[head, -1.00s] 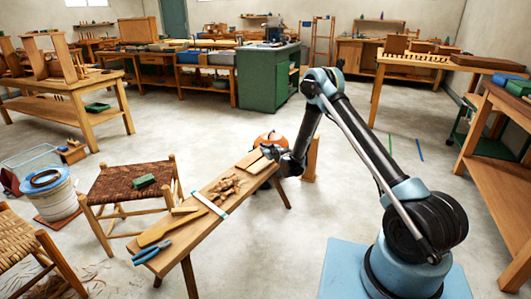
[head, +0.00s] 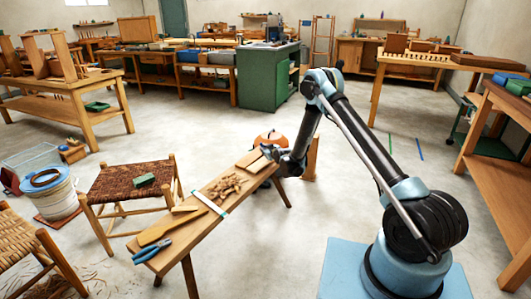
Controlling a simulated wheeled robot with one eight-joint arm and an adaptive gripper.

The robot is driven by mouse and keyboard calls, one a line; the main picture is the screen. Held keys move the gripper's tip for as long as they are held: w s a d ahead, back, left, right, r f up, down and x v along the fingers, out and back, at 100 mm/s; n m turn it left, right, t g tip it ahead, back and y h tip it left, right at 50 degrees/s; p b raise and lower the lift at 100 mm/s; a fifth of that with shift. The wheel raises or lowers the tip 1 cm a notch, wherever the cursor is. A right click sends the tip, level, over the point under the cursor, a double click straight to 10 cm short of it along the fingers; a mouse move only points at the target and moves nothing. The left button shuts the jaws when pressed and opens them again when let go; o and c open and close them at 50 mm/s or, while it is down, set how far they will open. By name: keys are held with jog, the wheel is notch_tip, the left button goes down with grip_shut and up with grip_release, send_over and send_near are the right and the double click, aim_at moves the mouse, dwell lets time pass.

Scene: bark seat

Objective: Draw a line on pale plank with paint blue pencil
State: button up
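A low wooden bench (head: 186,240) runs diagonally in front of my base. At its far end lies a pale flat piece of wood (head: 250,160), which looks like the pale plank. My gripper (head: 268,153) is at that end, at or just above the wood; I cannot tell whether it touches. Its fingers are small and dark here, and I cannot make out whether they are open or shut. I cannot make out a blue pencil, in the gripper or on the bench.
Wood shavings (head: 226,186), a pale band (head: 209,204) and blue-handled pliers (head: 152,250) are on the bench. A woven stool (head: 125,182) stands to its left. An orange round object (head: 270,138) is behind the gripper. Floor right of the bench is clear.

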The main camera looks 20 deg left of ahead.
jog(key=shift+w+a, duration=0.3)
jog(key=shift+a, duration=0.6)
jog(key=shift+w+a, duration=0.25)
jog(key=shift+a, duration=0.6)
jog(key=shift+r, duration=2.95)
